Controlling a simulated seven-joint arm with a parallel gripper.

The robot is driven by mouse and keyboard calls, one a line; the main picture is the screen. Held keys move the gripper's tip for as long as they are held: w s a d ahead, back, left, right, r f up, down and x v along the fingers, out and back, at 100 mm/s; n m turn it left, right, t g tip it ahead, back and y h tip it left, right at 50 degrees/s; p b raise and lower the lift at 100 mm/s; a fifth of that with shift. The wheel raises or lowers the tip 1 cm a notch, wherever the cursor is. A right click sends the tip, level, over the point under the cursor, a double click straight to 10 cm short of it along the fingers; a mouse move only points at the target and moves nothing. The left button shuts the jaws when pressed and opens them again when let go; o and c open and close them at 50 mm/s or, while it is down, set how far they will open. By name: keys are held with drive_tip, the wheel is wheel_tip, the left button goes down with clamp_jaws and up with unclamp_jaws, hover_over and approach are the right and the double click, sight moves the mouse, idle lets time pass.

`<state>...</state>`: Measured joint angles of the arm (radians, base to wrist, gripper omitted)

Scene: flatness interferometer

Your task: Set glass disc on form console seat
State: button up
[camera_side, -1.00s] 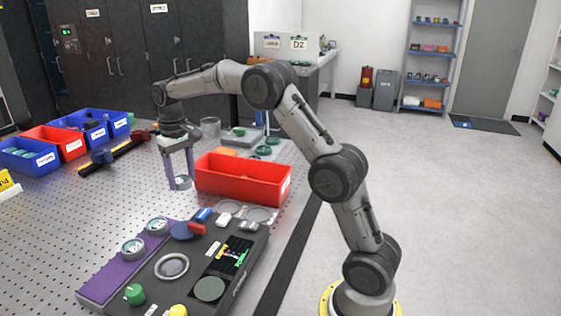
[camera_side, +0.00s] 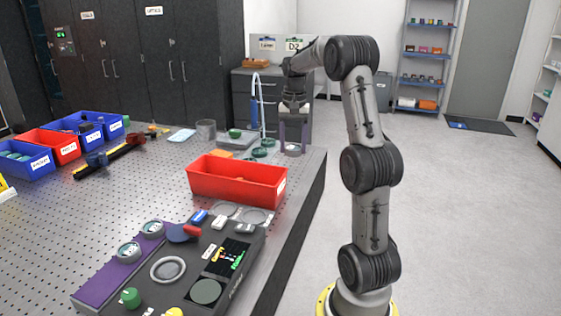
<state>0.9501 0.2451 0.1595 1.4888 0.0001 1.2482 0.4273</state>
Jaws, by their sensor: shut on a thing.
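My gripper (camera_side: 293,149) is at the back right corner of the perforated table, its two purple fingers pointing down. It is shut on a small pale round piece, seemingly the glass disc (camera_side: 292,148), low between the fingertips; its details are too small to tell. The dark form console (camera_side: 190,255) lies at the front of the table, well apart from my gripper. A light grey ring (camera_side: 168,270), which looks like a seat, is on its top with a dark centre. A flat grey-green round (camera_side: 206,291) is also on the console.
A red open bin (camera_side: 237,180) stands between my gripper and the console. Green round pieces (camera_side: 262,147) and a clear cup (camera_side: 206,130) are left of my gripper. Blue bins (camera_side: 25,160) are far left. The table's right edge (camera_side: 300,225) is close by.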

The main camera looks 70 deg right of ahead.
drive_tip(key=w+d+f, duration=0.2)
drive_tip(key=d, duration=0.1)
drive_tip(key=w+d+f, duration=0.2)
drive_tip(key=d+f, duration=0.1)
drive_tip(key=w+d+f, duration=0.3)
drive_tip(key=shift+d, duration=0.25)
drive_tip(key=shift+w+d+f, duration=0.25)
drive_tip(key=shift+d+f, duration=0.15)
drive_tip(key=shift+f, duration=1.8)
drive_tip(key=shift+f, duration=0.15)
drive_tip(key=o, duration=1.4)
